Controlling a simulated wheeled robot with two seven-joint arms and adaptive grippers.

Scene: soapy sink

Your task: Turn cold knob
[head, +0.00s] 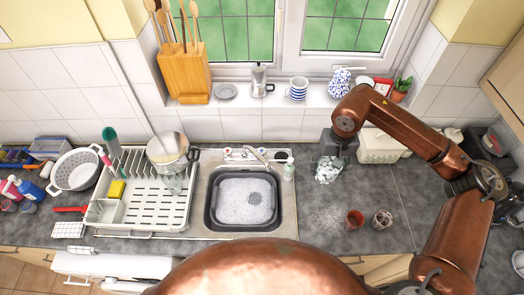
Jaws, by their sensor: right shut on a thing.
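The tap (258,155) stands behind the metal sink (201,199), with small pale knobs (229,153) at its base. The sink basin holds soapy foam. My right gripper (332,153) is over the counter to the right of the sink, well apart from the tap. It points down and is shut on a crumpled white-and-green cloth-like thing (328,170). The gripper's fingertips are hard to make out. My left gripper is not in view.
A soap bottle (289,169) stands just right of the tap. A dish rack (150,205) with a pot (168,148) is left of the sink. A terracotta pot (355,219) and a glass jar (382,218) stand at the right. Free counter lies right of the sink.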

